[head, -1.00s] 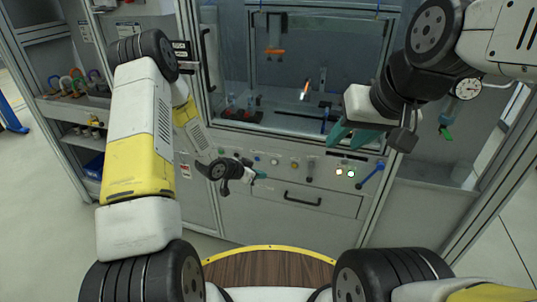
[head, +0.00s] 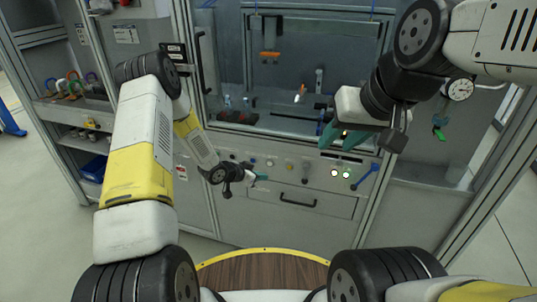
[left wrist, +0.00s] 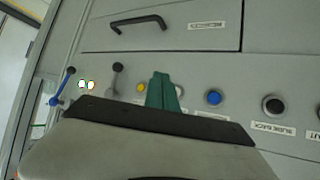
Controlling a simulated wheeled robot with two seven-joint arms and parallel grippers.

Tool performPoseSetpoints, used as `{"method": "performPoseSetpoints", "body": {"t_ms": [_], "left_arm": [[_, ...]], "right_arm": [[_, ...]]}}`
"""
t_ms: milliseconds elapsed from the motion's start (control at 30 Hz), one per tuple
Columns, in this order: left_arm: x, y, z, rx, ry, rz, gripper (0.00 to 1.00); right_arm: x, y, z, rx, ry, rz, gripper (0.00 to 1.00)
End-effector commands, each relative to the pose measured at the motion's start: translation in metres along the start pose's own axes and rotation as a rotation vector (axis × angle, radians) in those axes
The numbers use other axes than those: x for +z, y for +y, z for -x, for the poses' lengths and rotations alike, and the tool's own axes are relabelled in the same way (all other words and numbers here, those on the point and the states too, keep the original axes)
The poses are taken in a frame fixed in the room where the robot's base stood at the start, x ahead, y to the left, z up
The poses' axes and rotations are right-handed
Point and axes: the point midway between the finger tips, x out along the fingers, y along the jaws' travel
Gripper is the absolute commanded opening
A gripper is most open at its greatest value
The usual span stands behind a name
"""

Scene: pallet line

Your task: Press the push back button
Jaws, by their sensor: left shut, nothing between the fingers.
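The push back button looks like the black round button (left wrist: 273,106) on the grey panel, with an upside-down label (left wrist: 273,128) in the left wrist view. It shows small and dark in the head view (head: 232,157). My left gripper (head: 264,177) is in front of the panel, right of and below that button in the head view. Its teal fingers (left wrist: 163,92) are shut and empty, overlapping the white button; contact cannot be told. A blue button (left wrist: 214,97) lies between the fingers and the black button. My right gripper (head: 344,138) has spread teal fingers, up at the right before the window.
A yellow button (left wrist: 140,87), a black lever (left wrist: 117,78), two lit lamps (left wrist: 86,85) and a blue lever (left wrist: 63,86) share the panel. A drawer handle (head: 297,200) juts out below. A shelf unit (head: 75,105) stands at the left.

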Motion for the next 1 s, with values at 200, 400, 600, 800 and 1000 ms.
{"method": "performPoseSetpoints", "body": {"t_ms": [200, 400, 600, 800, 1000], "left_arm": [[-0.015, -0.015, -0.021, 0.000, 0.001, -0.001, 0.00], [-0.022, -0.022, -0.031, 0.001, 0.000, 0.000, 0.00], [-0.024, -0.024, -0.033, 0.000, -0.001, 0.001, 0.00], [-0.024, -0.024, -0.033, 0.000, -0.001, 0.001, 0.00], [-0.024, -0.024, -0.033, 0.000, -0.001, 0.001, 0.00]], "right_arm": [[0.000, 0.000, 0.000, 0.000, 0.000, 0.000, 0.36], [0.000, 0.000, 0.000, 0.000, 0.000, 0.000, 0.36], [0.000, 0.000, 0.000, 0.000, 0.000, 0.000, 0.36], [0.000, 0.000, 0.000, 0.000, 0.000, 0.000, 0.36], [0.000, 0.000, 0.000, 0.000, 0.000, 0.000, 0.36]]}}
